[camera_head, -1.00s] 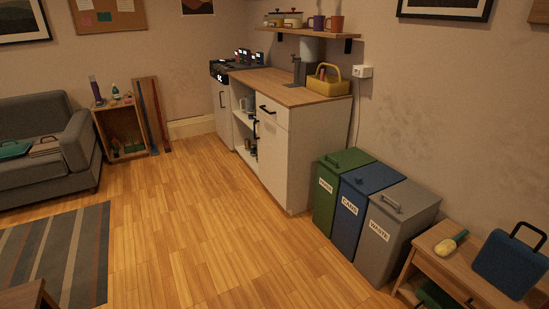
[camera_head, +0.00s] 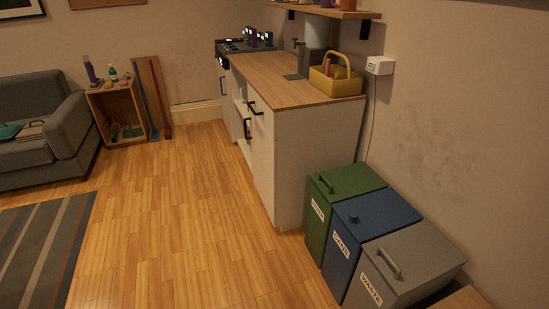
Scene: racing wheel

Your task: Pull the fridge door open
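No plainly recognisable fridge shows in view. A white kitchen unit (camera_head: 318,165) with a wooden worktop (camera_head: 290,88) stands against the right wall. Its front is seen at a steep angle. Dark handles show on that front: a near handle (camera_head: 255,108) high on the unit, a handle (camera_head: 247,129) just below and left, and a far handle (camera_head: 221,90). The fronts look shut where I can see them, and an open shelf section lies between them. I cannot tell whether one front is a fridge door. My gripper is not in view.
Green (camera_head: 318,226), blue (camera_head: 340,250) and grey (camera_head: 378,285) bins stand right of the unit. A yellow caddy (camera_head: 335,82) sits on the worktop. A grey sofa (camera_head: 40,150) and striped rug (camera_head: 40,245) are at left. The wooden floor (camera_head: 190,220) between is clear.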

